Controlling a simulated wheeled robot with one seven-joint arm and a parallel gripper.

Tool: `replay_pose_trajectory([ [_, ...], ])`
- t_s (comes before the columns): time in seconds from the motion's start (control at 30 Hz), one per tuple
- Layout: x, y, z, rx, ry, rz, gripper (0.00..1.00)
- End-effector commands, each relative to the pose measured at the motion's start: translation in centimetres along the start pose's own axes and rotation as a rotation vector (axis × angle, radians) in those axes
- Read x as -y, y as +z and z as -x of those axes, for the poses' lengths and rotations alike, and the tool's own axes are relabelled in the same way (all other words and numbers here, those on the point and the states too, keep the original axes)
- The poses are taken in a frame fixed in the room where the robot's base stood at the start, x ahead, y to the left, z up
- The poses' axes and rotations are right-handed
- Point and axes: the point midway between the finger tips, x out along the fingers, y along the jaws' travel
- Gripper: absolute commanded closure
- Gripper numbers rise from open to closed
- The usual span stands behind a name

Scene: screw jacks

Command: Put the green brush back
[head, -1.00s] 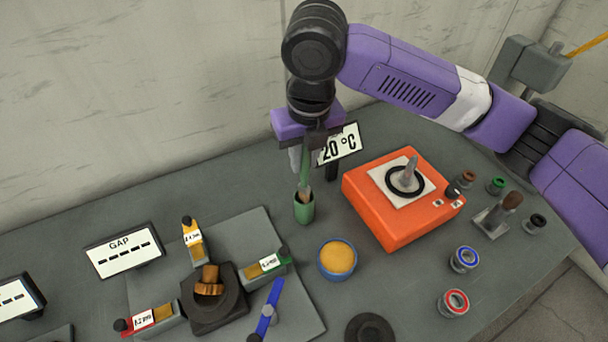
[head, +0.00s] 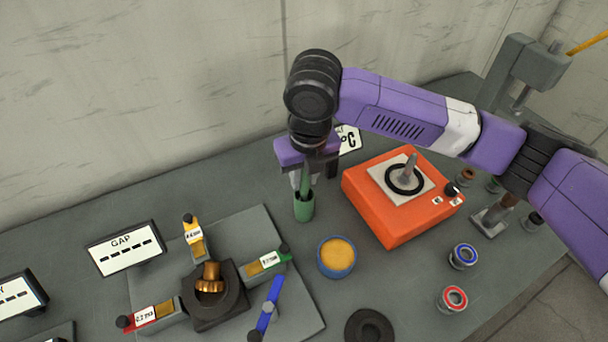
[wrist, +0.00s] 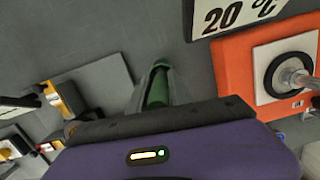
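The green brush (head: 306,181) stands nearly upright with its lower end inside the small green cup (head: 304,208). Its bristles are hidden in the cup. My gripper (head: 307,174) points down over the cup and appears shut on the brush's handle. The arm and gripper body hide the upper handle. In the wrist view, green (wrist: 158,86) shows between the pale fingers just beyond the purple gripper body.
The orange hot plate (head: 390,222) is close to the right, with a 20 °C display (head: 348,139) behind my gripper. A blue-rimmed tub (head: 337,257) stands in front. The grey jack fixture (head: 215,300) is at front left. Table left of the cup is clear.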

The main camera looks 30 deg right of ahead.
Motion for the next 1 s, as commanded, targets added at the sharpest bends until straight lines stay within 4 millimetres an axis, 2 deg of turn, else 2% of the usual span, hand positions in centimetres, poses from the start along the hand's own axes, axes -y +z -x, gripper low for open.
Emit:
replay_pose_trajectory([
  [0.03, 0.0, 0.0, 0.1, 0.000, 0.000, 0.000, 0.64],
  [0.07, 0.0, 0.0, 0.1, 0.000, 0.000, 0.000, 0.58],
  [0.37, 0.0, 0.0, 0.1, 0.000, 0.000, 0.000, 0.58],
  [0.53, 0.0, 0.1, 1.1, 0.002, 0.000, 0.000, 0.58],
  [1.0, 0.0, 0.1, 9.9, 0.003, 0.000, 0.001, 0.58],
])
